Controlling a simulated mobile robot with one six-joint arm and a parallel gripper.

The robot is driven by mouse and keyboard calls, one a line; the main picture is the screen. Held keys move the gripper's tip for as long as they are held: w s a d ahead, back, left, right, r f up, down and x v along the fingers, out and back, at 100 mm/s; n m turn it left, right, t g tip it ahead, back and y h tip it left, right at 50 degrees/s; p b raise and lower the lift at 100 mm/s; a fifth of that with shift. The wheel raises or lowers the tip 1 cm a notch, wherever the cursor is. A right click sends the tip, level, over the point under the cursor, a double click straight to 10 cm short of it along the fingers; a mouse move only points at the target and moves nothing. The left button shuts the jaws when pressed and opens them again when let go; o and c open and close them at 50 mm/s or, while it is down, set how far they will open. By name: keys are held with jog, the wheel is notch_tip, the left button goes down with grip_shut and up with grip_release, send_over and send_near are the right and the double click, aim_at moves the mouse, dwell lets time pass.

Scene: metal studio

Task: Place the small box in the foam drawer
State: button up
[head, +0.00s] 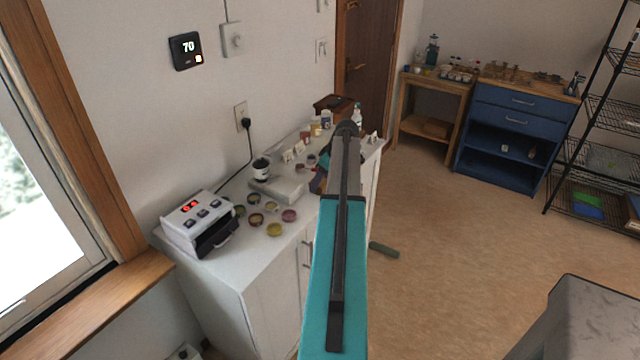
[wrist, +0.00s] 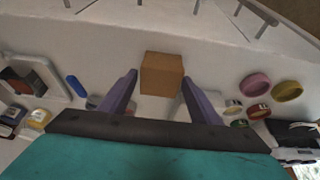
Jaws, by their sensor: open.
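The small box (wrist: 162,72) is a plain brown block on the white cabinet top, in the upper middle of the wrist view. My gripper (wrist: 158,77) is open, with its two purple fingers pointing at the box. One finger is on each side of the box's near end, with a gap on both sides. In the head view my arm hides the box. No drawer is clearly marked as foam. A white device (head: 186,219) with a red display has a dark open drawer (head: 217,237) at its front, at the left of the cabinet. Its lining cannot be made out.
Several round tins (head: 274,230) lie between the device and my arm. A striped cup (head: 261,170) stands near the wall. Bottles and small items crowd the cabinet's far end. A blue workbench (head: 515,125) and a wire shelf stand across the room, with open floor between.

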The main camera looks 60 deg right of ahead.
jog(key=shift+x, duration=0.85)
jog(key=c, duration=0.9)
jog(key=shift+r, duration=0.15)
jog(key=shift+r+b, duration=0.75)
jog(key=shift+r, duration=0.75)
jog(key=s+a+r+b, duration=0.1)
jog(key=s+a+b, duration=0.3)
jog(key=s+a, duration=0.6)
jog(key=shift+s+r, duration=0.4)
jog(key=shift+s, duration=0.85)
